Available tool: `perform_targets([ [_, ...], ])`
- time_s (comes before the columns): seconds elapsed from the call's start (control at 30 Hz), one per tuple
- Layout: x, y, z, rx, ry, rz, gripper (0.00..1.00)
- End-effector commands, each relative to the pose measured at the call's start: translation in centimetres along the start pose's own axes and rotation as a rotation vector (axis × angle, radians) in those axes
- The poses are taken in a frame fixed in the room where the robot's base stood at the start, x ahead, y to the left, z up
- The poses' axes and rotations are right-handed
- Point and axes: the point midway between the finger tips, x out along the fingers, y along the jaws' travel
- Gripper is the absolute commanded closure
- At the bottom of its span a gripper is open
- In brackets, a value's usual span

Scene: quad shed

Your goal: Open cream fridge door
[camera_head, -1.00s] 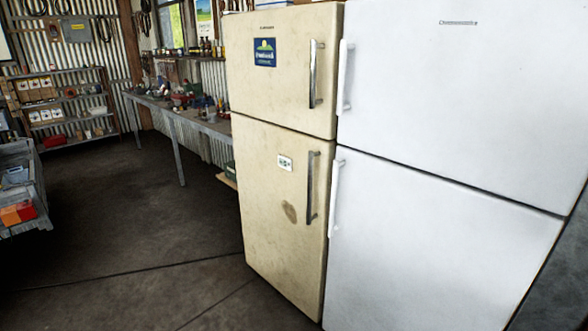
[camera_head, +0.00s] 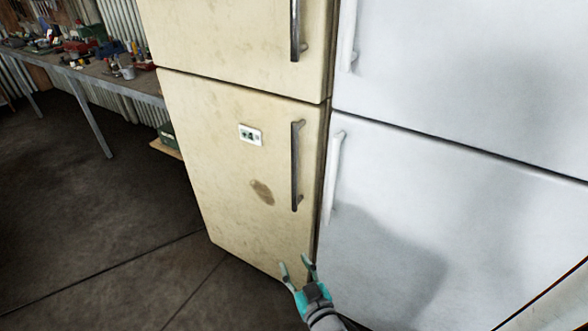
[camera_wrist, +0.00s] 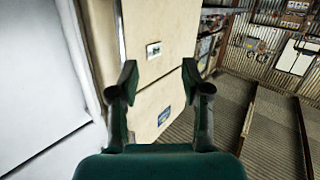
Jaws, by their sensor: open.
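The cream fridge (camera_head: 215,175) stands in the middle of the head view, with both doors shut. Its lower door has a vertical dark metal handle (camera_head: 296,165) near the right edge, a small white sticker (camera_head: 250,135) and a brown stain. The upper door has a similar handle (camera_head: 295,30). My gripper (camera_head: 296,264) is open and empty, in front of the lower door's bottom right part and below its handle. In the wrist view the open fingers (camera_wrist: 158,82) frame the cream doors (camera_wrist: 145,85), which appear inverted; I cannot make out the handles there.
A white fridge (camera_head: 440,215) stands close against the right side, with its own handles (camera_head: 334,175) near the cream one's. A workbench (camera_head: 110,80) with tools runs along the left wall. The floor (camera_head: 90,220) at left front is clear.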

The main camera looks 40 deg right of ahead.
Motion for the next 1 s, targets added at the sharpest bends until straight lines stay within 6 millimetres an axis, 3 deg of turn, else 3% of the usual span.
perform_targets([
  [0.03, 2.1, 0.6, -1.4, 0.007, 0.02, 0.034, 0.53],
  [0.2, 7.6, 3.1, -5.7, 0.034, 0.061, 0.149, 0.53],
  [0.33, 10.7, 5.0, -9.0, 0.06, 0.092, 0.231, 0.53],
  [0.5, 13.0, 6.9, -12.0, 0.087, 0.12, 0.303, 0.53],
  [0.77, 14.6, 7.9, -13.3, 0.099, 0.131, 0.333, 0.53],
  [1.0, 18.2, 9.2, -13.8, 0.099, 0.131, 0.333, 0.53],
])
